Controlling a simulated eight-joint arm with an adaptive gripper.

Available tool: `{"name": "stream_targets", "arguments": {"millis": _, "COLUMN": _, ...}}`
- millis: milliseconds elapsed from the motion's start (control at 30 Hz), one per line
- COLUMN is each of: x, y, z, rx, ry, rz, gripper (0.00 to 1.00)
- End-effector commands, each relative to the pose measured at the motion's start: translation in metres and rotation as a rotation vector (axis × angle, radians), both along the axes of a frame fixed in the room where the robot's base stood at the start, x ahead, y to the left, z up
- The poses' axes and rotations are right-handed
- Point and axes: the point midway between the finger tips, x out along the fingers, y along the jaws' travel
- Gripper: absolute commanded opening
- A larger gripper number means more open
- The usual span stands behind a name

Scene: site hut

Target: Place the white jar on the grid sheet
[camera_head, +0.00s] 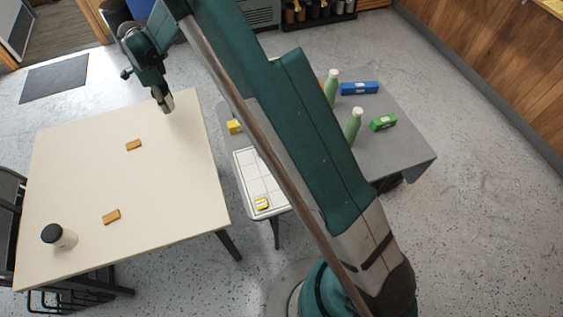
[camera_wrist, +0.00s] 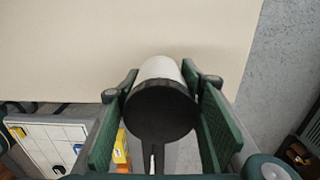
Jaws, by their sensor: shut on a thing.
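My gripper (camera_head: 167,104) is over the far right corner of the cream table. In the wrist view my gripper (camera_wrist: 162,120) is shut on a white jar (camera_wrist: 161,69) with a black lid (camera_wrist: 161,110) facing the camera. The held jar is hard to make out in the head view. The grid sheet (camera_head: 255,178) lies on a low grey table to the right, partly hidden by my arm. It also shows at lower left in the wrist view (camera_wrist: 40,140). A yellow item (camera_head: 262,203) stands on its near end; small blue items (camera_wrist: 78,148) show on it too.
Another pale jar (camera_head: 60,236) with a black lid and two orange-brown blocks (camera_head: 134,145) (camera_head: 111,217) are on the cream table (camera_head: 175,190). A yellow box (camera_head: 235,127) sits beside the sheet. Green bottles (camera_head: 353,125), a blue box (camera_head: 359,88) and a green box (camera_head: 383,122) are farther right.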

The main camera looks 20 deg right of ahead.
Motion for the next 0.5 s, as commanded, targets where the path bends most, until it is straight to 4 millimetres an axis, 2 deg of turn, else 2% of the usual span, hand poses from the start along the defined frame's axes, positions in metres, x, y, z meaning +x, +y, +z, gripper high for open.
{"name": "stream_targets", "arguments": {"millis": 267, "x": -0.024, "y": -0.031, "z": 0.007, "rx": 0.000, "ry": 0.000, "rz": -0.001, "gripper": 0.20}}
{"name": "stream_targets", "arguments": {"millis": 500, "x": -0.059, "y": -0.069, "z": 0.015, "rx": 0.000, "ry": 0.000, "rz": 0.001, "gripper": 0.20}}
